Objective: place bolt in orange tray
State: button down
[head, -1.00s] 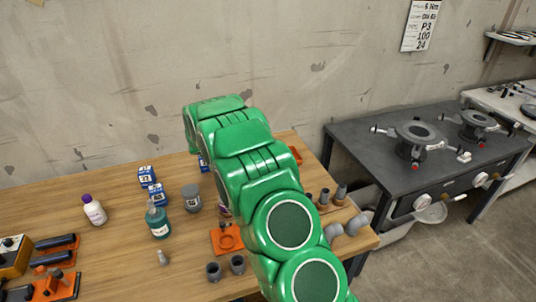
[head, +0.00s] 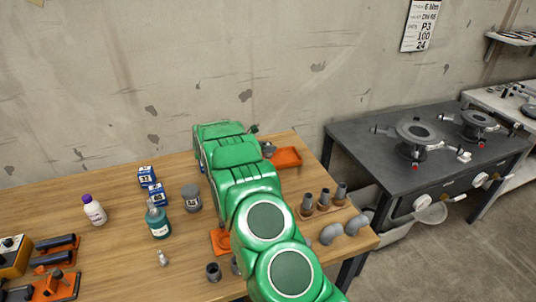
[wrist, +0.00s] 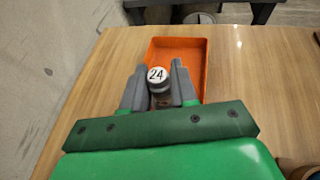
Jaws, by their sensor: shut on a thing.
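The bolt (wrist: 158,79), with a white head marked 24, is held between the two grey fingers of my gripper (wrist: 161,84) in the wrist view. The orange tray (wrist: 204,62) lies just beyond the fingertips. The bolt overlaps the tray's near part in this view, and its height above it cannot be told. In the head view the tray (head: 289,158) shows at the table's back right, partly behind my green arm. My gripper is mostly hidden there by the arm.
A teal bottle (head: 160,222), a grey jar (head: 191,198) and blue boxes (head: 147,176) stand left of my arm. Several grey pipe fittings (head: 331,233) stand at the right edge. The wooden table (wrist: 258,82) is clear right of the tray.

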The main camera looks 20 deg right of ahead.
jog(key=shift+w+d+f, duration=0.1)
jog(key=shift+w+f, duration=0.2)
jog(key=shift+f, duration=1.55)
jog(key=shift+f, duration=0.15)
jog(key=c, duration=0.9)
grip_release()
